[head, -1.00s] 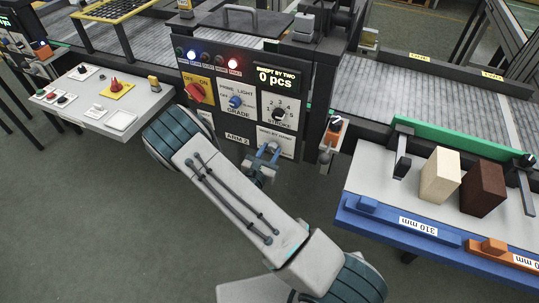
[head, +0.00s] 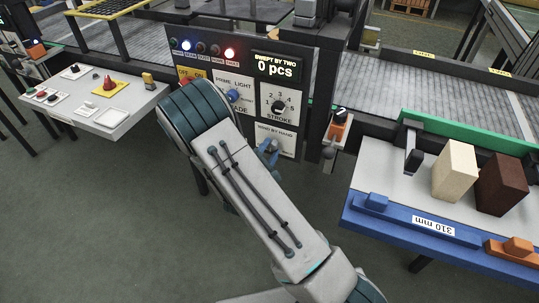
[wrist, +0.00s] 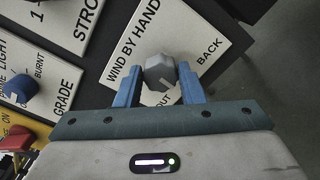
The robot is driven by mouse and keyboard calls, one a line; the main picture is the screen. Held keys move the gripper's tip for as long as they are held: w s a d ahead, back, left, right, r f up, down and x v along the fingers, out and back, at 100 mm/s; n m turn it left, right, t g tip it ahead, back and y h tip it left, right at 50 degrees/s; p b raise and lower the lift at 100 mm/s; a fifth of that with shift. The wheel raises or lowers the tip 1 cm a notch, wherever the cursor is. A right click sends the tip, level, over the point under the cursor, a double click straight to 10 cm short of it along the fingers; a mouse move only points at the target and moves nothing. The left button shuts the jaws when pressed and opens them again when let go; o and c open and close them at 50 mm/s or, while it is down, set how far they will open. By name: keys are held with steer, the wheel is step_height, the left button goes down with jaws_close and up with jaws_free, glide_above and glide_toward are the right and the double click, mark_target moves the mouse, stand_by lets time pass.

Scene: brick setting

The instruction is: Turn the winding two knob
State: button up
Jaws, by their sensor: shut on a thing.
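The winding knob is a grey faceted knob (wrist: 160,72) on a white plate lettered WIND BY HAND (wrist: 206,47), with OUT and BACK marks, in the wrist view. My gripper (wrist: 158,70) has its two blue fingers on either side of the knob and is shut on it. In the head view my gripper (head: 269,152) is at the same plate (head: 284,139), low on the dark machine front. The knob is hidden there by the fingers.
Above the plate are a black STROKE dial (head: 279,106) and a blue GRADE knob (head: 233,95). The display (head: 277,68) reads 0 pcs. A button shelf (head: 98,103) juts out at left. At right, a table (head: 384,164) holds a pale block (head: 455,170) and a brown block (head: 500,184).

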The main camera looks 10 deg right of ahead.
steer(key=shift+m+b, duration=0.3)
steer(key=shift+m, duration=0.1)
steer(key=o, duration=1)
steer(key=b+v, duration=0.1)
steer(key=v, duration=1.3)
